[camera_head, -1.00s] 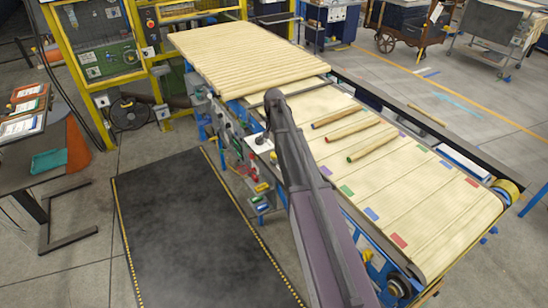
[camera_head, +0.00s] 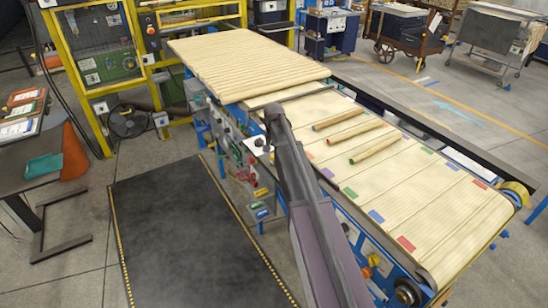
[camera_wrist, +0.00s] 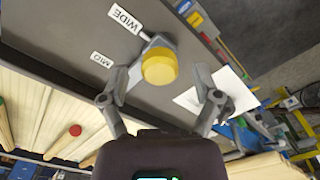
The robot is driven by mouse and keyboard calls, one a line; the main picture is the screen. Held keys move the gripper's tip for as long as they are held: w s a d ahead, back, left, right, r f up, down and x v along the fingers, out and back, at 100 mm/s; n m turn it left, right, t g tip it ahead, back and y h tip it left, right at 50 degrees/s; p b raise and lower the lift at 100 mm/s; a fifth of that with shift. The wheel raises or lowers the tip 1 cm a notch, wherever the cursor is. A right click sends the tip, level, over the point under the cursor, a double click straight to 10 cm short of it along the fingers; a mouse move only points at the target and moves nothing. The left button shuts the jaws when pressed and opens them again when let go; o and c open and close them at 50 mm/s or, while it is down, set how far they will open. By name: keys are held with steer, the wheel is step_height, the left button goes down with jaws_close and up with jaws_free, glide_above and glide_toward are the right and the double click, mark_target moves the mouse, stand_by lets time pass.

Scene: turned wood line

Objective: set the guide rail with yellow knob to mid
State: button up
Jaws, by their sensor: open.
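The yellow knob (camera_wrist: 159,67) shows in the wrist view on a grey plate (camera_wrist: 70,30). A short grey rod (camera_wrist: 143,36) by the knob points toward the white WIDE label (camera_wrist: 124,17). The MID label (camera_wrist: 102,58) is lower and to the left of the knob. My gripper (camera_wrist: 161,86) is open, with one finger on each side of the knob and nothing gripped. I cannot tell whether either finger touches it. In the head view my arm hides the knob and gripper. A dark rail (camera_head: 293,96) crosses the conveyor there.
The conveyor (camera_head: 420,190) carries several wooden rods (camera_head: 375,150) and coloured marks. Packed rods (camera_head: 245,65) cover its far end. A black floor mat (camera_head: 190,230) lies clear to its left. A white paper (camera_wrist: 215,95) is behind the right finger in the wrist view.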

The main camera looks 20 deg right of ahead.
stand_by(0.3)
jaws_close()
steer(key=shift+w+d, duration=0.25)
steer(key=shift+d, duration=0.75)
steer(key=shift+w+d, duration=0.25)
steer(key=shift+d, duration=0.75)
steer(key=shift+w+d, duration=0.25)
steer(key=shift+d, duration=0.75)
jaws_free()
steer(key=shift+a, duration=0.1)
